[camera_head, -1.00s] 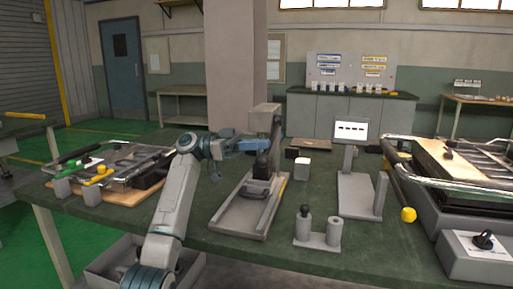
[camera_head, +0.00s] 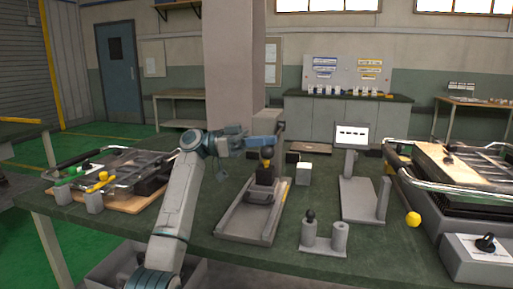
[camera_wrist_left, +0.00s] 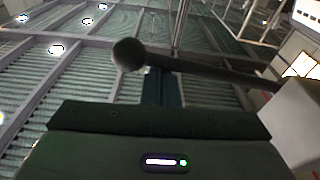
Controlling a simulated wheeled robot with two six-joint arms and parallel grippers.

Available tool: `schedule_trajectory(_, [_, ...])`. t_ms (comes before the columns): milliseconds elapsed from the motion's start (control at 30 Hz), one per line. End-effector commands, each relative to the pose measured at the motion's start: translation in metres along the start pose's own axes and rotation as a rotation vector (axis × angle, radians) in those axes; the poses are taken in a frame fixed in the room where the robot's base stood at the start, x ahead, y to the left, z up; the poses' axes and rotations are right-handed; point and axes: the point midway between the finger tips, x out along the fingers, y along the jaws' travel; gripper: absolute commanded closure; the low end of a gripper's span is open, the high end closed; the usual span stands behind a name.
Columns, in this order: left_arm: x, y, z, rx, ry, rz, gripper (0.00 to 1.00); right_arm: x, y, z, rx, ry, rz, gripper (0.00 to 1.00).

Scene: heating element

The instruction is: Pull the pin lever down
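The grey press-like stand (camera_head: 245,224) stands on the green table in the middle of the head view, with an upright column at its back and a dark block on its base. My left gripper (camera_head: 264,142) reaches in from the left in front of the column, above the dark block. In the left wrist view, a dark lever with a ball knob (camera_wrist_left: 128,55) runs from the knob to a pale block at the right. My left fingers (camera_wrist_left: 163,88) show as one narrow teal bar, looking shut, with the lever crossing their far end. I cannot tell whether they touch. The right gripper is out of view.
A fixture with a black-knobbed pin (camera_head: 310,216) stands right of the stand, near the front edge. Behind it is a grey bracket with a white panel (camera_head: 351,136). Railed trays stand at left (camera_head: 128,188) and right (camera_head: 398,166). A yellow ball (camera_head: 413,219) is beside the right one.

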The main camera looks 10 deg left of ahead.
Motion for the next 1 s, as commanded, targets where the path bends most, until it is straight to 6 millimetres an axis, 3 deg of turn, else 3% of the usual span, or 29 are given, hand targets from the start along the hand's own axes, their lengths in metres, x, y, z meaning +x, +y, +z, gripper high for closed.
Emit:
schedule_trajectory(33, [0.000,0.001,-0.005,0.001,-0.001,-0.001,1.00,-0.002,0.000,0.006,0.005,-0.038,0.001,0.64])
schedule_trajectory(100, [-0.023,-0.001,-0.003,-0.001,-0.002,-0.005,1.00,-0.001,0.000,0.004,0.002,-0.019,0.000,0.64])
schedule_trajectory(300, [-0.067,-0.003,-0.005,0.002,0.000,-0.003,1.00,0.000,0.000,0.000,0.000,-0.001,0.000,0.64])
schedule_trajectory(433, [-0.085,-0.003,-0.006,0.004,0.000,-0.002,1.00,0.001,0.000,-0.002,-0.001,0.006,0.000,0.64])
schedule_trajectory(600, [-0.096,-0.004,-0.006,0.004,0.002,-0.001,1.00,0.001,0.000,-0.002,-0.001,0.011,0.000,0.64])
schedule_trajectory(1000, [-0.097,-0.004,-0.007,0.005,0.003,0.000,1.00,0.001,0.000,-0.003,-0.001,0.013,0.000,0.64])
